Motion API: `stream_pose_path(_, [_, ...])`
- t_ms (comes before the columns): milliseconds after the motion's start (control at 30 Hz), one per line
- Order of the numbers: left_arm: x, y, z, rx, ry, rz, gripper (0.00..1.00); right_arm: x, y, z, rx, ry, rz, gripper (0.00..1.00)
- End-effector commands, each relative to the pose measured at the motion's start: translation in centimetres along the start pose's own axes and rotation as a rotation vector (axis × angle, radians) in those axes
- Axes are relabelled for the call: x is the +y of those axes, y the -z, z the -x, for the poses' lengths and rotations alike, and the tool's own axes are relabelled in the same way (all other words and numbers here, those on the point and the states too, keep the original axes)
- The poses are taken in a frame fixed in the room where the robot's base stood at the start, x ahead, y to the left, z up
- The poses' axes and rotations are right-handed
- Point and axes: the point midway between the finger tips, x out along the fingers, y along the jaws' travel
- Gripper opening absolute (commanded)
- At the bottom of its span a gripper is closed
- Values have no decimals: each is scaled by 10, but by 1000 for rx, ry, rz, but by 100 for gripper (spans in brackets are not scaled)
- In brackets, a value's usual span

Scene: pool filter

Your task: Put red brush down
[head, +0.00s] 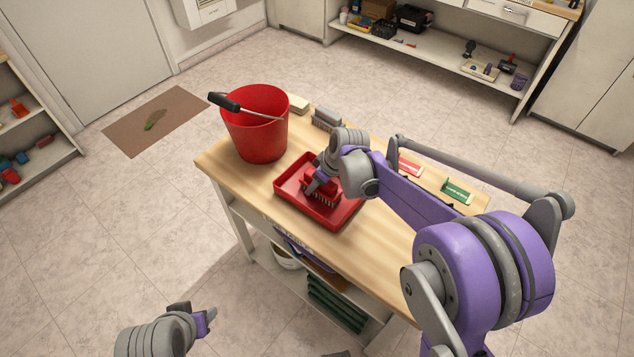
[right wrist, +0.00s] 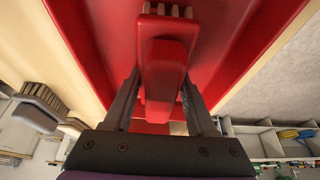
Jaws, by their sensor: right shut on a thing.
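The red brush (head: 326,194) is over or in the red tray (head: 346,213) on the wooden workbench; its dark bristles show beside my gripper in the head view. My right gripper (head: 314,184) is shut on it. In the right wrist view the brush's red handle (right wrist: 164,70) sits between my two fingers, with the red tray (right wrist: 105,35) around and behind it. I cannot tell if the bristles touch the tray floor. My left gripper (head: 197,314) is at the bottom left, apart from the bench; its finger gap is not clear.
A red bucket (head: 259,136) with a dark handle grip stands behind the tray at the left. A grey brush (head: 326,119) and a pale block (head: 298,104) lie at the bench's back edge. Red (head: 409,166) and green (head: 457,190) items lie to the right, beyond my right arm.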

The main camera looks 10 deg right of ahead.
Motion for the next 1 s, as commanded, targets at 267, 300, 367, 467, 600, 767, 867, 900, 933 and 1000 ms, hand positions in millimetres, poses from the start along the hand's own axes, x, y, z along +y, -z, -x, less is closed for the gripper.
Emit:
stream_pose_path(267, [0,-1,-1,0,0,0,50,0,-1,-2,0,0,0,87])
stream_pose_path(300, [0,-1,-1,0,0,0,50,0,-1,-2,0,0,0,87])
stream_pose_path(367, [0,-1,-1,0,0,0,50,0,-1,-2,0,0,0,87])
stream_pose_path(467, [0,-1,-1,0,0,0,50,0,-1,-1,0,0,0,87])
stream_pose_path(600, [0,1,2,1,0,0,50,0,1,6,0,0,0,87])
stream_pose_path(767, [0,2,4,1,0,0,50,0,0,32,0,0,-1,87])
stream_pose_path(867, [0,4,6,2,0,0,50,0,1,55,0,0,-2,87])
stream_pose_path(900, [0,4,7,3,0,0,50,0,0,64,0,0,-2,87])
stream_pose_path(933, [0,5,7,3,0,0,50,0,0,71,0,0,-2,87])
stream_pose_path(1000, [0,6,8,3,0,0,50,0,0,85,-1,-1,-1,87])
